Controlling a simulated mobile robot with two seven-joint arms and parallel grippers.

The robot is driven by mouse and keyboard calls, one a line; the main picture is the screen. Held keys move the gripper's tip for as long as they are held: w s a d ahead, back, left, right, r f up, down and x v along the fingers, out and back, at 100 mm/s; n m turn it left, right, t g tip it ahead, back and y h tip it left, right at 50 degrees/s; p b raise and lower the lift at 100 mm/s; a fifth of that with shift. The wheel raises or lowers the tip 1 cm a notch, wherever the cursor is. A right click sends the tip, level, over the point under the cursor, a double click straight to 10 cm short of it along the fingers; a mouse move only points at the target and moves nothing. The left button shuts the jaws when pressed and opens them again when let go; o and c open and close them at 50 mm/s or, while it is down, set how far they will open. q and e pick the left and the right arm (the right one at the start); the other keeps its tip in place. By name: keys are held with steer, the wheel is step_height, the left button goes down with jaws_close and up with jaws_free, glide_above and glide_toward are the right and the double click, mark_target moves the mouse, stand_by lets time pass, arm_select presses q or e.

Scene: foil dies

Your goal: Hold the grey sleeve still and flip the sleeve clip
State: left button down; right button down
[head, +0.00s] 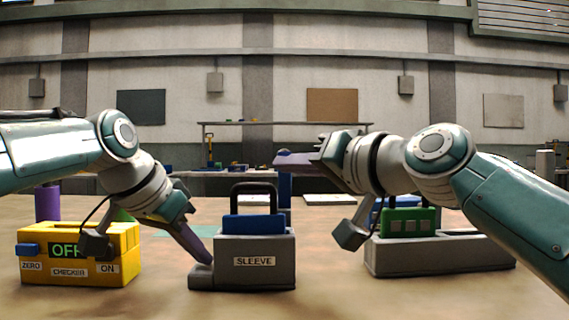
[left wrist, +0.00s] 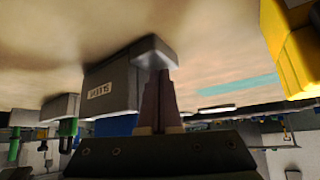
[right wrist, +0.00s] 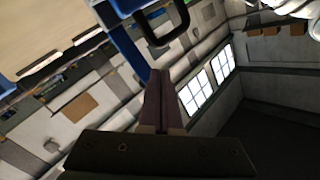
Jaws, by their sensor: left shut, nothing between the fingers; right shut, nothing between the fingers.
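The grey sleeve (head: 265,277), labelled SLEEVE, stands on the table with a blue block (head: 252,224) and a black handle (head: 253,186) in its top. It also shows in the left wrist view (left wrist: 112,73). My left gripper (head: 209,261) is shut, its fingertips down at the low foot on the sleeve's left side, seemingly touching it. A blue upright piece (head: 285,190), perhaps the sleeve clip, rises at the sleeve's back right; a blue bar shows in the right wrist view (right wrist: 128,48). My right gripper (head: 280,160) is shut and empty, close to that piece's top.
A yellow box (head: 122,237) marked OFF stands at the left, with a purple cylinder (head: 48,204) behind it. A grey tray (head: 440,257) with a green block (head: 407,222) stands at the right. Bare table lies between the sleeve and the tray.

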arm_select(q)
steer(key=shift+s+a+f, duration=0.1)
steer(key=shift+f, duration=0.2)
arm_select(e)
steer(key=shift+w, duration=0.2)
steer(key=shift+w, duration=0.7)
stand_by(0.5)
steer(key=shift+s, duration=1.15)
steer(key=s, duration=0.5)
steer(key=shift+d+f, duration=0.1)
steer(key=shift+f, duration=0.2)
arm_select(q)
steer(key=shift+r, duration=0.15)
arm_select(e)
steer(key=shift+r, duration=0.15)
